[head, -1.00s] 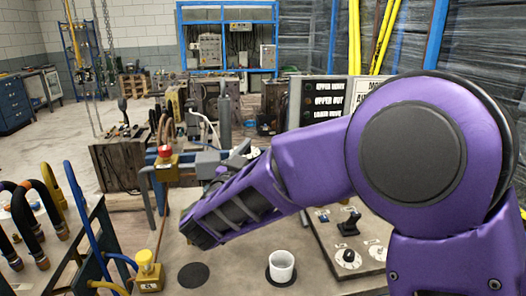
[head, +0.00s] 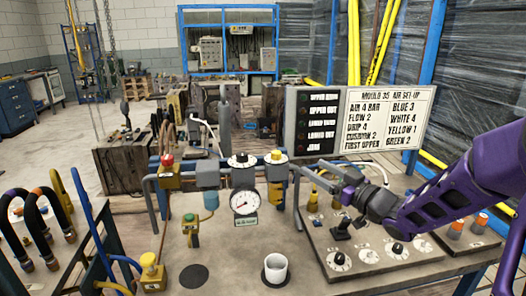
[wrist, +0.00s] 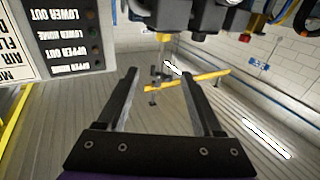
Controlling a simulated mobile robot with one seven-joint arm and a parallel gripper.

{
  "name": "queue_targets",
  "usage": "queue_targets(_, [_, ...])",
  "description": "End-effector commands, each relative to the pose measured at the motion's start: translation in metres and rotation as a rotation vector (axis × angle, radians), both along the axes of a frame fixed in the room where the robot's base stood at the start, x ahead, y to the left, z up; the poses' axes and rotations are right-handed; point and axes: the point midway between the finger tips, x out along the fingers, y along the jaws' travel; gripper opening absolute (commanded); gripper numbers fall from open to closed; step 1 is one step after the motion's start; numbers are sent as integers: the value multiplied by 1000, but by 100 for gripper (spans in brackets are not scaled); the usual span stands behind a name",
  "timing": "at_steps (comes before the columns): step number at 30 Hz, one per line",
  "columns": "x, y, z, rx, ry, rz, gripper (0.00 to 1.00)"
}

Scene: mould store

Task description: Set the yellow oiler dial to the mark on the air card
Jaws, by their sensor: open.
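The air card (head: 388,118) stands at the back of the bench and reads "MOULD 35 AIR SET-UP", with a line "DRIP 4".
A panel with dials and a lever (head: 342,229) lies below my arm. A white cup (head: 276,268) stands at the front. A dark board with lamps (head: 312,115) adjoins the card.

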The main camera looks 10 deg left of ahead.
Motion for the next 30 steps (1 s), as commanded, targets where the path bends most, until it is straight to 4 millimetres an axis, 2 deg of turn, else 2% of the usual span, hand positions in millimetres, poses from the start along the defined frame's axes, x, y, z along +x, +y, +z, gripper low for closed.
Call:
queue_targets(1, [-4,-9,-4,-13,18,4,68])
queue_targets(3, [-7,-14,-9,-24,37,12,68])
queue_targets(8, [-2,-8,-12,-30,44,22,68])
queue_targets(24, [75,74,-12,-27,43,23,68])
queue_targets(30, [100,97,-11,-28,43,22,68])
